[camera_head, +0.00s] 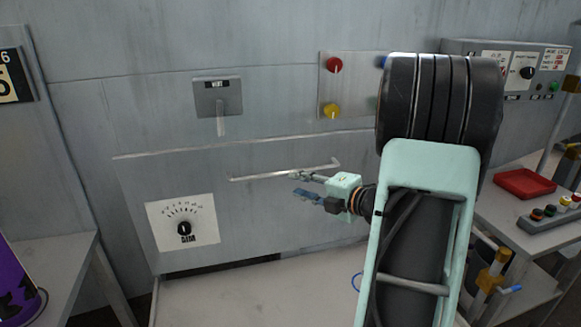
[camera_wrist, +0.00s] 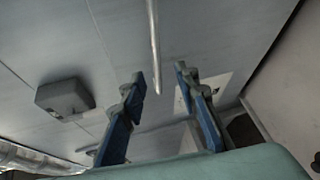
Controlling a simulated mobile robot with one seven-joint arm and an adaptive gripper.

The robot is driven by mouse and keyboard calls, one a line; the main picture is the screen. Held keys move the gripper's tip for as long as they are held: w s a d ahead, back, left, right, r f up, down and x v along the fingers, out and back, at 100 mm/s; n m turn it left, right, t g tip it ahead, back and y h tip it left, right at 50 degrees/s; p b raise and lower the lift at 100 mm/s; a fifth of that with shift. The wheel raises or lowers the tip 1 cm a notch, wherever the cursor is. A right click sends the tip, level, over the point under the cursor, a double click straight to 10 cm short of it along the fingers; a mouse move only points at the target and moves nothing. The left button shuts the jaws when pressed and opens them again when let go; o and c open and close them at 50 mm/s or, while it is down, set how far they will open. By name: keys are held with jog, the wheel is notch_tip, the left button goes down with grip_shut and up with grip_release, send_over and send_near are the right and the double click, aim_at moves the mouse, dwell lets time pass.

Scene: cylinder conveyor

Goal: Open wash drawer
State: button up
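The wash drawer's grey front panel (camera_head: 262,222) looks shut in the wall unit in the head view. A long pale bar handle (camera_head: 262,175) runs across its upper part, and it also shows in the wrist view (camera_wrist: 153,40). My gripper (camera_head: 296,184) is at the right half of the handle, with its fingers pointing left. In the wrist view my gripper (camera_wrist: 160,74) is open, with blue-padded fingers apart. The handle's end shows between the two fingertips there. I cannot tell whether the fingers reach around the bar or touch it.
A dial (camera_head: 184,228) on a white plate is on the panel's left. A grey box (camera_head: 218,97) is above the drawer, near red (camera_head: 334,65) and yellow (camera_head: 331,111) knobs. A red tray (camera_head: 524,184) lies on the right table. A purple object (camera_head: 15,280) stands at left.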

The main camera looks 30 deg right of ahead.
aim_at(287, 173)
jog(key=w+m, duration=0.1)
jog(key=w, duration=0.2)
jog(key=w+f+m+b, duration=0.1)
jog(key=w, duration=0.3)
jog(key=w+d+f+m+t+h, duration=0.1)
jog(key=w, duration=0.2)
jog(key=shift+w+b, duration=0.3)
grip_shut()
